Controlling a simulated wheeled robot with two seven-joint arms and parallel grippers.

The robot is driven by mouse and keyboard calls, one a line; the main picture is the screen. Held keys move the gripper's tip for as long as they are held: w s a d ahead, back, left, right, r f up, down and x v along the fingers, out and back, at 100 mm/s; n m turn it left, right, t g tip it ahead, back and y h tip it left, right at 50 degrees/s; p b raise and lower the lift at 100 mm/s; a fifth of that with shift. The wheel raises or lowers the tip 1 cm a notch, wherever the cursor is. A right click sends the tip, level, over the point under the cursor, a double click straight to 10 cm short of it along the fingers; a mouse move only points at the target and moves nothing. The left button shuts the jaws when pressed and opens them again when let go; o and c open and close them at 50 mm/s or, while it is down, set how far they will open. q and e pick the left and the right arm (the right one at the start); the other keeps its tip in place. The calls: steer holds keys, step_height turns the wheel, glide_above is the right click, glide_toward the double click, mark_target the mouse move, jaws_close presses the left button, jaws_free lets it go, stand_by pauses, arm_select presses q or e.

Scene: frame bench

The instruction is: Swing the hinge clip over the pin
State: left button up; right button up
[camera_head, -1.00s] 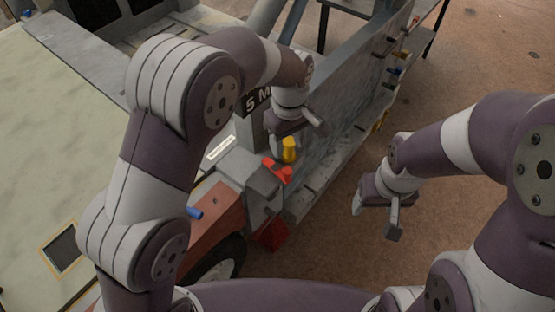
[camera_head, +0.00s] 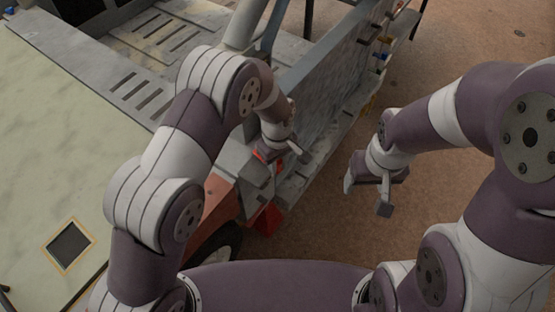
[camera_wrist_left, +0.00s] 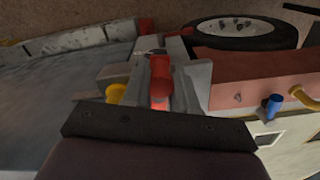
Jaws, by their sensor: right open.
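A red part (camera_wrist_left: 158,82), which looks like the hinge clip, sits on a grey block at the corner of the vehicle's side. My left gripper (camera_head: 283,158) is over it, fingers apart. In the left wrist view the grey fingers stand on either side of the red part; whether they touch it is unclear. Beside it a yellow cylinder (camera_wrist_left: 116,92) shows partly behind the black edge of my gripper. I cannot tell for sure which part is the pin. My right gripper (camera_head: 367,192) is open and empty, in the air right of the vehicle.
A grey side wall (camera_head: 335,75) with a ledge runs away behind my left gripper. The brown floor (camera_head: 330,235) on the right is clear.

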arm_select(q)
jaws_close()
steer(key=shift+r, duration=0.1)
steer(key=a+m, duration=0.1)
steer(key=m, duration=0.1)
steer(key=m+b, duration=0.1)
steer(key=m, duration=0.2)
steer(key=s+a+m+b, duration=0.1)
steer(key=m, duration=0.1)
steer(key=shift+s+a+m, duration=0.1)
steer(key=shift+a+m, duration=0.2)
steer(key=shift+a, duration=0.05)
steer(key=a+m, duration=0.1)
steer(key=m, duration=0.1)
steer(key=a+m, duration=0.1)
steer(key=m, duration=0.1)
steer(key=shift+b, duration=0.3)
steer(key=shift+w+a+r+m, duration=0.1)
steer(key=shift+w+a+m, duration=0.15)
steer(key=shift+m, duration=0.7)
steer(key=shift+w+a+m, duration=0.15)
steer(key=shift+a+m, duration=0.15)
steer(key=shift+m, duration=0.65)
